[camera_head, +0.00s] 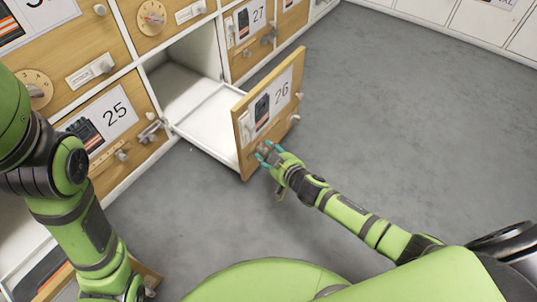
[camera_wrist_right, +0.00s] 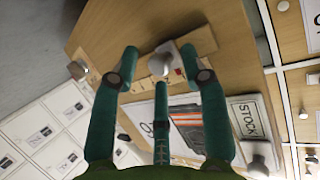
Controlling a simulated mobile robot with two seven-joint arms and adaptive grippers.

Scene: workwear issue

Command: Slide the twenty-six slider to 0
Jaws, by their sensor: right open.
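The number 26 drawer front (camera_head: 243,135) is a wooden panel with a label card, standing out from the cabinet with a white interior behind it. My right gripper (camera_head: 266,152) is at the lower part of this front and hides most of the slider there. In the right wrist view, the open three-finger gripper (camera_wrist_right: 163,70) has its fingertips around the slider's pale round knob (camera_wrist_right: 160,63), with visible space around the knob. The slider's light scale plate (camera_wrist_right: 182,52) is partly covered by the fingers, and its marks cannot be read.
Another wooden front, number 25 (camera_head: 92,103), is to the left. Number 27 (camera_head: 243,60) is behind. Both carry knobs or sliders. Grey floor (camera_head: 400,110) is open to the right. White panels (camera_head: 430,10) line the back.

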